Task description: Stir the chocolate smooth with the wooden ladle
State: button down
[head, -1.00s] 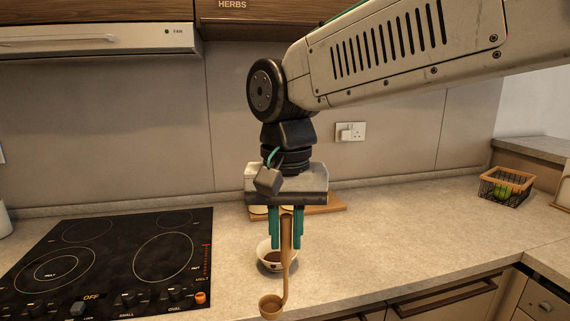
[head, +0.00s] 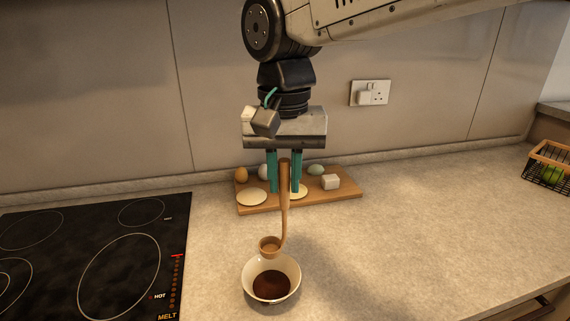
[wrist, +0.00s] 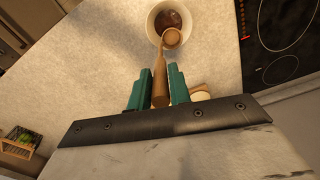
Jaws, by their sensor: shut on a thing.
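My gripper (head: 285,172) is shut on the handle of the wooden ladle (head: 285,200), which hangs down with its round cup at the bottom. In the head view the cup overlaps the far rim of a white bowl (head: 250,276). Dark brown chocolate (head: 271,285) lies in the bowl, which stands on the counter. In the wrist view the ladle (wrist: 160,88) runs from between the teal fingers (wrist: 157,88) toward the bowl (wrist: 152,22), and its cup covers part of the chocolate (wrist: 168,18). I cannot tell how high the cup is above the chocolate.
A wooden board (head: 345,192) with eggs, pale discs and a white block stands behind my gripper. The black hob (head: 90,260) is at left, marked HOT and MELT. A wire basket (head: 548,165) is at far right. The counter (head: 420,230) between is clear.

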aim_at(286, 209)
jog(key=shift+f, duration=4.5)
jog(key=shift+d, duration=0.1)
